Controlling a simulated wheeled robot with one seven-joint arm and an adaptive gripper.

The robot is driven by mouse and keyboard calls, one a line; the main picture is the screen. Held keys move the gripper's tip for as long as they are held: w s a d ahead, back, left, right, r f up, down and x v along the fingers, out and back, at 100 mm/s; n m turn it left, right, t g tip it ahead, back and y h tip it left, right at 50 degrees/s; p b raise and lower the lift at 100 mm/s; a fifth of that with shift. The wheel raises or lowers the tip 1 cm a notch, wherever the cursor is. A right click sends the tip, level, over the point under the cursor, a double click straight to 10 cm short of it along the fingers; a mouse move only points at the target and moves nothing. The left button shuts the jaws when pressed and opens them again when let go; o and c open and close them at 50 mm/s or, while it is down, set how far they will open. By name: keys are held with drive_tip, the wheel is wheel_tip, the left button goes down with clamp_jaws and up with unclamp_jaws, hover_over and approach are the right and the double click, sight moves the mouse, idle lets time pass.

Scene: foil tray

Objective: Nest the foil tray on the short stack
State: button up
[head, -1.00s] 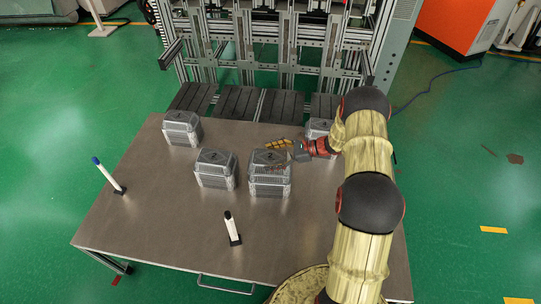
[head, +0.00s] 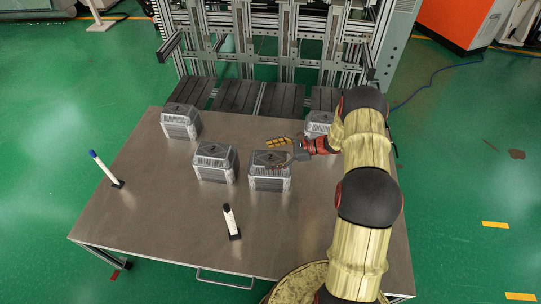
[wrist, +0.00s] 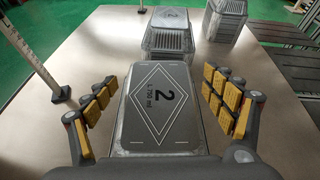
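The fingers partly hide the tray's top in the head view.
Another stack (head: 180,122) stands at the back left and one (head: 317,126) at the back right, partly behind my arm. Two white posts, one blue-tipped (head: 104,169) and one black-tipped (head: 230,220), stand on the table (head: 160,230). The front left is mostly clear.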

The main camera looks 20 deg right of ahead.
drive_tip(key=shift+o, duration=1.3)
drive_tip(key=v, duration=1.2)
